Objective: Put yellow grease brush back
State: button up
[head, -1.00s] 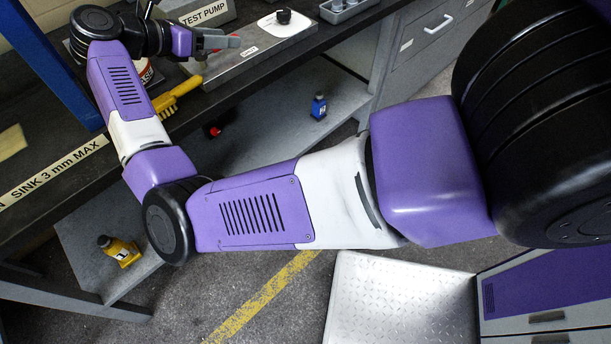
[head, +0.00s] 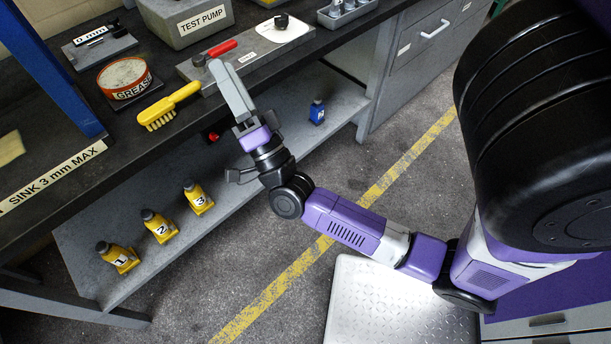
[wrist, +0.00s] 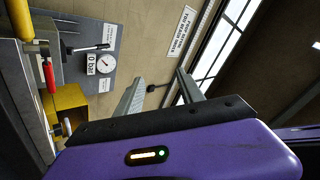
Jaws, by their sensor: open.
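The yellow grease brush (head: 178,100) lies on the dark bench top near its front edge in the head view, bristles to the lower left. The red-and-white GREASE tin (head: 128,82) stands just behind it to the left. My gripper (head: 229,88) is raised at the bench's front edge, right of the brush, and does not hold it. Its two fingers are apart and empty in the wrist view (wrist: 160,85), with wall behind them. A yellow rounded piece at that view's top left may be the brush; I cannot tell.
A red-handled tool (head: 221,48) lies on a grey plate (head: 270,42) behind my gripper. The TEST PUMP box (head: 195,20) stands behind. Numbered yellow bottles (head: 160,226) and a blue bottle (head: 317,112) stand on the lower shelf. A blue post (head: 55,70) rises at left.

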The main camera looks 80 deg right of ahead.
jog(key=s+a+f+n+g+y, duration=0.2)
jog(key=s+a+f+n+y, duration=0.5)
jog(key=s+a+n+y, duration=0.1)
jog(key=s+a+f+n+g+y, duration=0.3)
jog(key=s+a+f+n+y, duration=0.4)
jog(key=a+n, duration=0.5)
jog(key=s+a+y, duration=0.2)
jog(key=s+a, duration=0.1)
jog(key=shift+s+g, duration=0.25)
jog(key=shift+g, duration=0.05)
